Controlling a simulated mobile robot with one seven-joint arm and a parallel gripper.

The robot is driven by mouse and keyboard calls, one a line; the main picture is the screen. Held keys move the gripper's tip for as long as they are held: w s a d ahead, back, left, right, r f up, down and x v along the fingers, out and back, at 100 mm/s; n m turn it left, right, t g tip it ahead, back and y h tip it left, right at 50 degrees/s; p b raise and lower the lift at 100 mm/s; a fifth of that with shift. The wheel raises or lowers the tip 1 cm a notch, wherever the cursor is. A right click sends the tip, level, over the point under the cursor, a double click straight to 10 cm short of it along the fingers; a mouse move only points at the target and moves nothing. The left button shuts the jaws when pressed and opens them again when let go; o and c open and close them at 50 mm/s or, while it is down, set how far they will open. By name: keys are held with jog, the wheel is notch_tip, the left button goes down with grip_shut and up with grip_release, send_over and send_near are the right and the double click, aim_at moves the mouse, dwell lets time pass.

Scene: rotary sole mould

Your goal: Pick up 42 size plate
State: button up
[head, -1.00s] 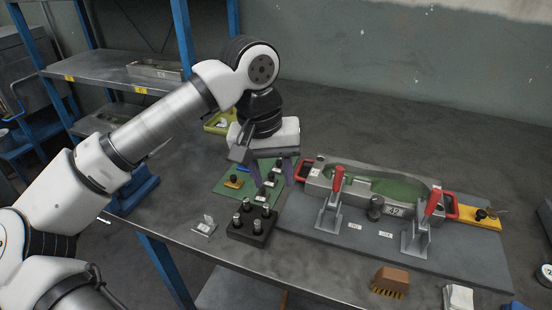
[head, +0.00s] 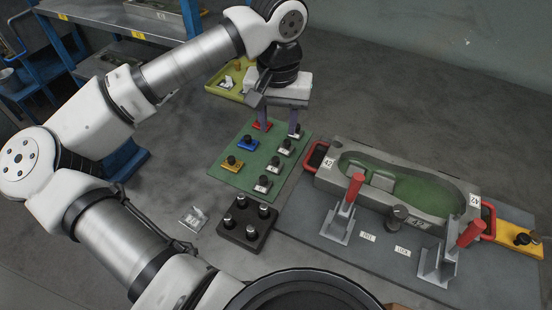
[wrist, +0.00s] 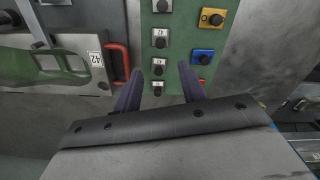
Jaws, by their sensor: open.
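Several small silver plates with black knobs and white number labels stand in a row on a green mat (head: 222,170); the near one (head: 262,184) and the far-end one (head: 294,132) show in the head view. My gripper (head: 279,124) is open and empty above the far end of the mat. In the wrist view, my gripper's fingers (wrist: 160,90) point down either side of the row's end plate (wrist: 160,87), whose label is partly hidden. I see no contact.
Yellow (head: 232,164), blue (head: 247,143) and red (head: 261,126) plates form a second row beside the silver ones. The sole mould (head: 330,185) marked 42, with red handles and clamps, stands right. A black block with pegs (head: 248,236) stands in front.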

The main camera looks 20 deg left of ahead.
send_over(276, 158)
jog(key=f, duration=0.4)
jog(key=shift+w+d+f+p, duration=0.1)
jog(key=shift+w+p, duration=0.15)
jog(key=shift+p, duration=0.05)
jog(key=f, duration=0.1)
jog(key=f+p, duration=0.2)
jog(key=f, duration=0.1)
jog(key=shift+s, duration=0.35)
jog(key=shift+f, duration=0.65)
grip_shut()
